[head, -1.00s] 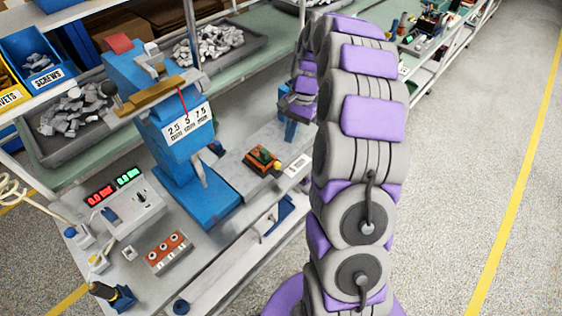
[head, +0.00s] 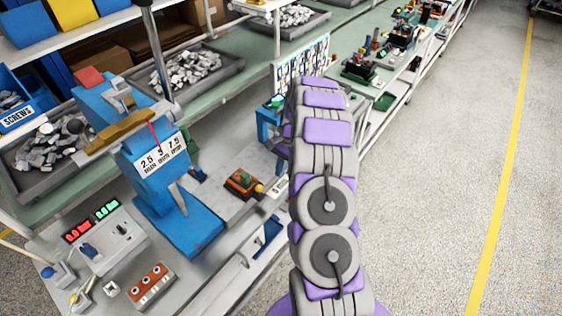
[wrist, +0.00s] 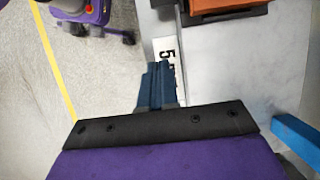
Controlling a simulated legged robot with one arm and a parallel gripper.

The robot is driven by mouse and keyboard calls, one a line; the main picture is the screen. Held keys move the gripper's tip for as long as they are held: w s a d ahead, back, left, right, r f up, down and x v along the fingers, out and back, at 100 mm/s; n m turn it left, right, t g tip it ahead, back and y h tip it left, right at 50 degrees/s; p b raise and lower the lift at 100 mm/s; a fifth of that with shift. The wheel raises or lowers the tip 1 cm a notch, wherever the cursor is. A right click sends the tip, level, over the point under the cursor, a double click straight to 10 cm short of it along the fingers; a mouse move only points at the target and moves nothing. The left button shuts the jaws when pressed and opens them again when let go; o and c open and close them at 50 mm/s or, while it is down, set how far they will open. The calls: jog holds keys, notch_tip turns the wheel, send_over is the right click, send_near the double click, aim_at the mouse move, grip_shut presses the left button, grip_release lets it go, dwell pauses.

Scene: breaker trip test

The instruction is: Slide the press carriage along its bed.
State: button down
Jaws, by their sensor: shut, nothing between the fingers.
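The blue press (head: 160,180) stands on the bench at left in the head view, with a scale plate on its front. Beside its base lies a grey bed (head: 218,202). An orange and dark block with a green top (head: 240,181) and a yellow knob (head: 259,188) sits on it; I take this for the carriage. In the wrist view an orange block on a dark base (wrist: 228,8) shows at the top edge. My gripper (wrist: 158,68) is shut and empty, its fingertips over a white numbered label (wrist: 166,52). My arm hides the gripper in the head view.
A control box with red and green displays (head: 100,238) and an orange three-socket block (head: 151,286) stand at the bench's front left. Parts trays (head: 195,70) lie behind. A blue stand (head: 268,126) is near my arm. The floor at right is clear.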

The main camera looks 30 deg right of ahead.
jog(key=x, duration=0.3)
jog(key=shift+a+f, duration=0.25)
jog(key=shift+a, duration=0.1)
jog(key=a, duration=0.2)
jog(key=s+a, duration=0.1)
jog(key=a, duration=0.1)
jog(key=shift+s+a+r+b, duration=0.1)
jog(key=shift+s+b, duration=0.05)
jog(key=shift+b, duration=0.2)
jog(key=shift+d, duration=0.3)
jog(key=shift+a, duration=0.1)
jog(key=shift+s+a, duration=0.2)
jog(key=shift+a, duration=0.4)
jog(key=s+a+p, duration=0.1)
jog(key=s+a, duration=0.1)
jog(key=a, duration=0.5)
jog(key=s+a+p, duration=0.2)
jog(key=s+a, duration=0.1)
jog(key=a, duration=0.3)
jog(key=s+a+p, duration=0.1)
jog(key=s+a, duration=0.1)
jog(key=a, duration=0.5)
jog(key=shift+s+a, duration=0.3)
